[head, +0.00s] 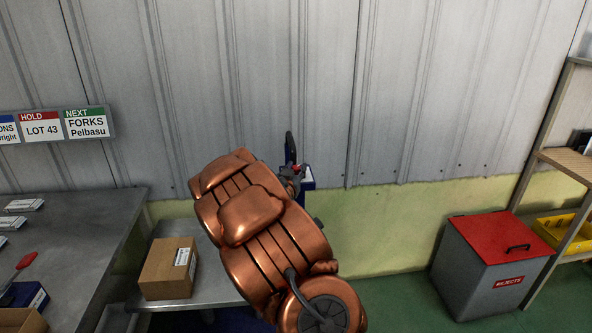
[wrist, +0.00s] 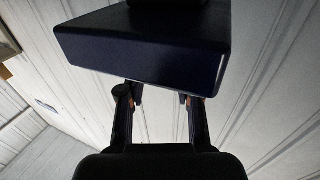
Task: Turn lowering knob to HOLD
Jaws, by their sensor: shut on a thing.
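In the wrist view a dark blue block (wrist: 145,50) fills the top, close ahead of my gripper (wrist: 164,97). The two black fingers stand apart and their tips reach to the block's lower edge. My gripper is shut on the lowering knob, but the block hides the grip and the knob itself. In the head view my copper arm hides most of the dark blue machine (head: 308,179). A black curved part and a small red part show just above the arm. No HOLD mark for the knob and no knob angle can be read.
A cardboard box (head: 169,268) stands on a low grey bench left of my arm. A steel table (head: 75,215) is at far left, under a sign panel (head: 55,127). A grey bin with a red lid (head: 492,243) stands at right beside a shelf. Green floor is clear between.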

